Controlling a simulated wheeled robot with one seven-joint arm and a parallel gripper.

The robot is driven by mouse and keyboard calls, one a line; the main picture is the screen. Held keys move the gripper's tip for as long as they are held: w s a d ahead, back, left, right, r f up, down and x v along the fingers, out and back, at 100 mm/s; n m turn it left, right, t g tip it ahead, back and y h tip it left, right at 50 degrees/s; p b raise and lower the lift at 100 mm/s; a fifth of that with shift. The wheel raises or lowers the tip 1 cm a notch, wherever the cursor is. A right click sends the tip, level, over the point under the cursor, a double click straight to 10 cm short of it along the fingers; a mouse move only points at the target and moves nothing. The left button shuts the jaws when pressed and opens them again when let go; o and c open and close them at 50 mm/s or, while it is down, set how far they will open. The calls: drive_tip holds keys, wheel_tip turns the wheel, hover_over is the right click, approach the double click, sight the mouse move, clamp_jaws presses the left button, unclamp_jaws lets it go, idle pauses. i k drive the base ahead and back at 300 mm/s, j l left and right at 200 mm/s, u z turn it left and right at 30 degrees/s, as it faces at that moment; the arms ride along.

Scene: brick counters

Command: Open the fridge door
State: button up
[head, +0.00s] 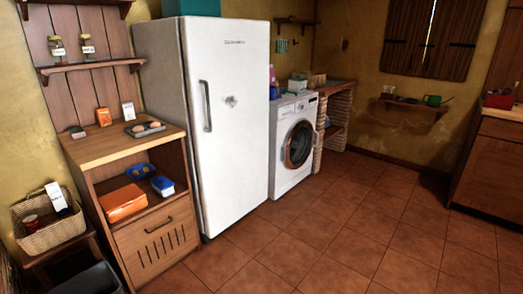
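The white fridge (168,90) stands left of the middle in the head view, upright against the wall. Its single tall door (238,130) faces right and toward me and looks shut, flush with the body. A dark vertical handle (206,106) is on the door's left side, in the upper half. A small grey mark (231,101) is on the door's face. My gripper is not in view, and no part of my arm shows near the fridge.
A wooden cabinet (155,228) stands close on the fridge's left, with a tray of eggs on top. A washing machine (296,145) stands to its right. A wicker basket (48,230) is at lower left. The tiled floor (340,235) before the fridge is clear.

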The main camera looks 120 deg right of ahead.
sight(227, 60)
drive_tip(key=z, duration=3.95)
